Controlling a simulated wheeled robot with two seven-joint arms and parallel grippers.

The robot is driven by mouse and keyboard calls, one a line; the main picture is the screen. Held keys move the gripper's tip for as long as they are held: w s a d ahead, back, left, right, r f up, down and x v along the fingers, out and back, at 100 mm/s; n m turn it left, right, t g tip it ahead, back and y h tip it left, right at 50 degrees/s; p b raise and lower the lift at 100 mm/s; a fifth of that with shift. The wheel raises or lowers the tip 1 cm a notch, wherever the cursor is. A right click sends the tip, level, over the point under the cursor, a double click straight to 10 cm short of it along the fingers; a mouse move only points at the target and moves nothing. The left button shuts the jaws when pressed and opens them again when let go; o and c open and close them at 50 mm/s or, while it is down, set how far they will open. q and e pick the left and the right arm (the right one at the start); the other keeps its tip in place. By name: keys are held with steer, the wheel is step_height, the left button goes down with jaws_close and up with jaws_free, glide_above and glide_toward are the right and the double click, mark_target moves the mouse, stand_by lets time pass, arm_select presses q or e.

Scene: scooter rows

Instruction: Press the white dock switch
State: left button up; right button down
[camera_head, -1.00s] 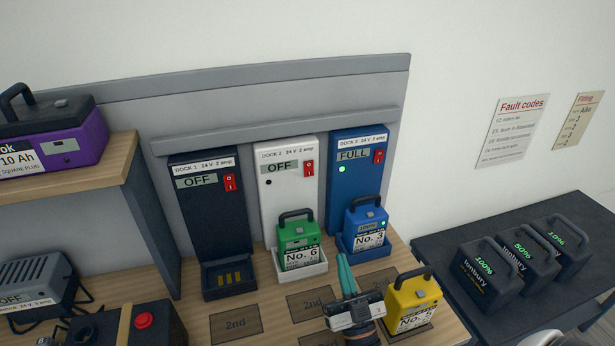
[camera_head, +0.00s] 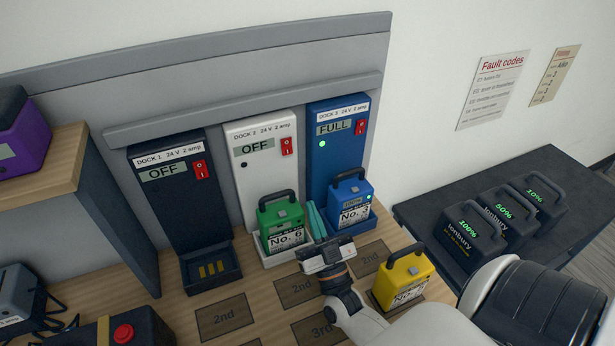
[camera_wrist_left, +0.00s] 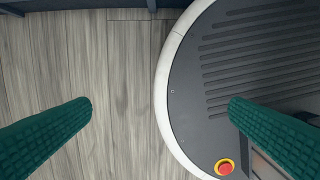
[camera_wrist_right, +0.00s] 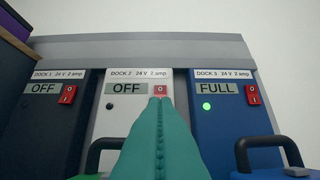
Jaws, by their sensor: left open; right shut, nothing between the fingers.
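The white dock (camera_head: 262,165) stands between a black dock and a blue dock, and its display reads OFF. Its red rocker switch (camera_head: 287,146) sits at its upper right; it also shows in the right wrist view (camera_wrist_right: 160,90), just above my fingertips. A green battery, No. 6 (camera_head: 281,222), sits in the white dock. My right gripper (camera_head: 316,222) is shut and empty, its teal fingers pointing up between the green and blue batteries, below the switch. Whether it touches anything is unclear. My left gripper (camera_wrist_left: 160,108) is open and empty over the floor, in the left wrist view.
The blue dock (camera_head: 338,150) reads FULL with a green light and holds a blue battery (camera_head: 350,200). The black dock (camera_head: 175,200) is empty. A yellow battery (camera_head: 403,278) stands near my right arm. A wooden shelf (camera_head: 50,185) is at left.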

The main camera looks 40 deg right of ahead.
mark_target(287, 149)
steer(key=p+x, duration=0.2)
steer(key=x, duration=0.5)
steer(key=shift+w+d+r+p, duration=0.1)
steer(key=shift+w+r+p, duration=0.05)
steer(key=shift+r+p, duration=0.3)
steer(key=w, duration=0.3)
steer(key=shift+w+d, duration=0.25)
steer(key=shift+d, duration=0.15)
steer(key=shift+w+d+f+p, duration=0.2)
steer(key=shift+w+p, duration=0.1)
steer(key=shift+w, duration=0.25)
arm_select(q)
steer(key=r, duration=0.2)
steer(key=w+r, duration=0.1)
steer(key=r, duration=0.1)
steer(key=shift+w, duration=0.1)
steer(key=shift+f, duration=0.1)
arm_select(e)
steer(key=shift+f, duration=0.1)
